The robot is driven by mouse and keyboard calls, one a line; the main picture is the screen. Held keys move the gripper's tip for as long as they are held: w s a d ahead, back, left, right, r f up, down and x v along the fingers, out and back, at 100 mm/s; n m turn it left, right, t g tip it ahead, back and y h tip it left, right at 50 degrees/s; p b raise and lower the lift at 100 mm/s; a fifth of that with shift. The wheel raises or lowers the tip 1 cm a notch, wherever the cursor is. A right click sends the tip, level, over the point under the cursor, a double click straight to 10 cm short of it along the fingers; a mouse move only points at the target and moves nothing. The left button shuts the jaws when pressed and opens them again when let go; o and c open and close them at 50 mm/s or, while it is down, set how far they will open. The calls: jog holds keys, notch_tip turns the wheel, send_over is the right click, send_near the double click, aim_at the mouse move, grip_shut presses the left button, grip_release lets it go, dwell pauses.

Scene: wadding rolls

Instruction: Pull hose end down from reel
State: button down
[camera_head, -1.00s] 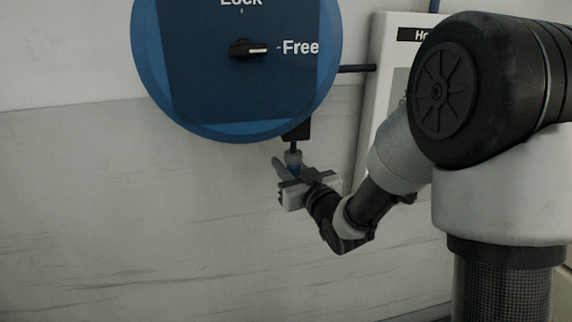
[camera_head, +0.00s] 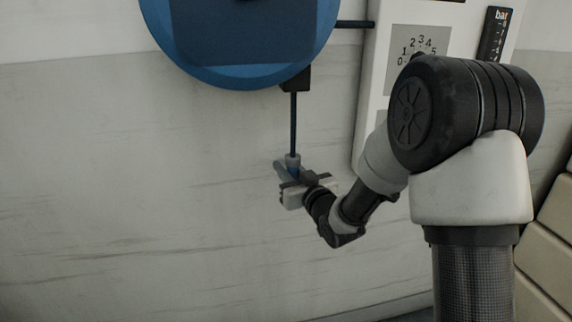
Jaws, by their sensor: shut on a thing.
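The blue round hose reel (camera_head: 240,75) is on the wall at the top of the head view, its upper part cut off by the frame. A black outlet block (camera_head: 297,79) sits at its lower right. A dark hose (camera_head: 293,122) runs straight down from that block.
A white panel (camera_head: 367,110) with a gauge (camera_head: 420,45) is on the wall right of the hose, behind my arm. A dark pipe (camera_head: 355,24) links reel and panel. Beige padded rolls (camera_head: 545,260) stand at the lower right. The wall below and left is clear.

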notch_tip(320, 180, down, 16)
jog(key=shift+r, duration=0.25)
jog(key=c, duration=1.5)
grip_release()
jog(key=shift+w, duration=0.1)
jog(key=p+v, duration=0.1)
jog(key=v, duration=1.6)
jog(key=shift+s+p, duration=0.2)
jog(key=shift+p, duration=0.1)
